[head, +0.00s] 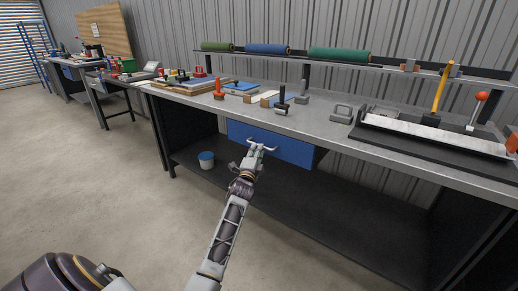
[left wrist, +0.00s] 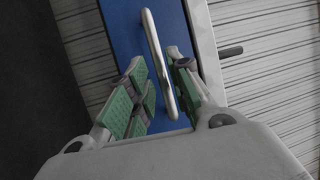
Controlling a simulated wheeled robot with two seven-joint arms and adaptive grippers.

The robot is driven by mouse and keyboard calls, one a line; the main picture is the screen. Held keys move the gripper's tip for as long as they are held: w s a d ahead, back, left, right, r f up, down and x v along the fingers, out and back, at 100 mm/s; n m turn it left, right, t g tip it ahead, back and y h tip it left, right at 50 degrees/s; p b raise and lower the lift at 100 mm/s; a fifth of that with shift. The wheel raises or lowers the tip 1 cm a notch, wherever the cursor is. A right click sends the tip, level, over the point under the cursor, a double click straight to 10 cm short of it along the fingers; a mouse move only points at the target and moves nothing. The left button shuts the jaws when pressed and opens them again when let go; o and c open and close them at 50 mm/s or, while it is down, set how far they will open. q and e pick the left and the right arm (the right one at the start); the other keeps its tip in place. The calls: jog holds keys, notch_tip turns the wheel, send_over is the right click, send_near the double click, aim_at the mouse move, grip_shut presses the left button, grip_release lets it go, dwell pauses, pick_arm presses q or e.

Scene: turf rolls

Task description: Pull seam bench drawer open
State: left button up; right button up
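The seam bench (head: 330,130) is a long grey-topped workbench with a dark frame. Its blue drawer (head: 290,151) hangs just under the top, and no drawer interior shows. My left gripper (head: 262,147) is at the drawer front, over its handle. In the left wrist view, the pale bar handle (left wrist: 156,55) runs across the blue drawer front (left wrist: 126,40). The green-padded fingers of my left gripper (left wrist: 163,92) stand apart on either side of the handle. The handle is nearer the right finger, with a gap to the left one. My right gripper is not in view.
Tools and a black mat (head: 430,140) lie on the bench top. Rolls, including a green one (head: 340,54), rest on a shelf above. The concrete floor (head: 90,180) at left is clear.

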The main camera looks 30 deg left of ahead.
pick_arm(q)
jog(key=b+x, duration=0.1)
jog(key=x, duration=0.2)
jog(key=shift+w, duration=0.1)
jog(key=shift+w+a+r, duration=0.1)
jog(key=shift+w+a, duration=0.05)
jog(key=shift+w, duration=0.15)
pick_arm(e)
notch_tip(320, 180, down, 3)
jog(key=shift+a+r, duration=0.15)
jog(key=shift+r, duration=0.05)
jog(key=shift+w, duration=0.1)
pick_arm(q)
grip_shut()
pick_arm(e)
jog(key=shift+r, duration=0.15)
